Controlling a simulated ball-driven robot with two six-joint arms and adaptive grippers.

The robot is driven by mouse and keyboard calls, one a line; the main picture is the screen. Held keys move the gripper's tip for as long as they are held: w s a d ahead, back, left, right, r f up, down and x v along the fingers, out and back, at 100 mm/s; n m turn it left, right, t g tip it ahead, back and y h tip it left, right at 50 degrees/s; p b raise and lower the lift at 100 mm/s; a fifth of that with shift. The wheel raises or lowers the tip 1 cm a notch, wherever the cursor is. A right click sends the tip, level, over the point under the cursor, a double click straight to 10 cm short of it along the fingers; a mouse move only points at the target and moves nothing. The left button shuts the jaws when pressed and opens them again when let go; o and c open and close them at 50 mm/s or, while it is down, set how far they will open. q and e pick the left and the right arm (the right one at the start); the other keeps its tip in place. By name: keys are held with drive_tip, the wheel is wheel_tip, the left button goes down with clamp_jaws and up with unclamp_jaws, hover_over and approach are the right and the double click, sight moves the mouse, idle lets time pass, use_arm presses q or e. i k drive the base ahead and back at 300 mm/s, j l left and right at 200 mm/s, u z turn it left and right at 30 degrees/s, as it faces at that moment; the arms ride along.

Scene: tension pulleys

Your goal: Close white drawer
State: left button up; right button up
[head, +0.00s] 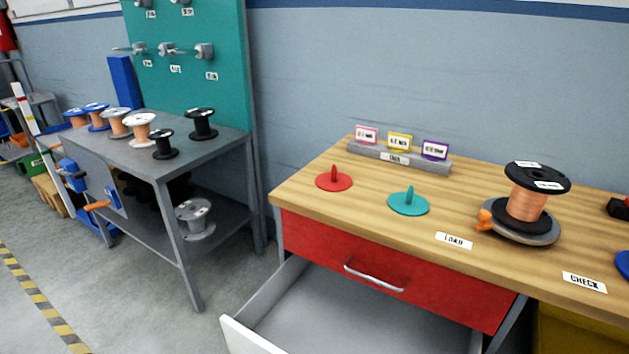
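The white drawer (247,337) is pulled out from under the wooden-topped workbench (330,158). Its left side wall, the top of its front panel and its grey floor show, and the visible part looks empty. The lower part of the front panel is cut off by the bottom edge of the picture. Neither of my grippers shows in the head view.
Above the white drawer, a red drawer (315,248) with a metal handle is shut. On the bench stand a copper wire spool (527,202), a red spindle disc (334,182) and a teal one (408,205). A grey spool table (215,148) stands left; floor lies between.

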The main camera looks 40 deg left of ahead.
sight(305, 307)
drive_tip(key=j+u, duration=0.1)
drive_tip(key=u, duration=0.4)
drive_tip(key=j+u, duration=0.15)
drive_tip(key=u, duration=0.3)
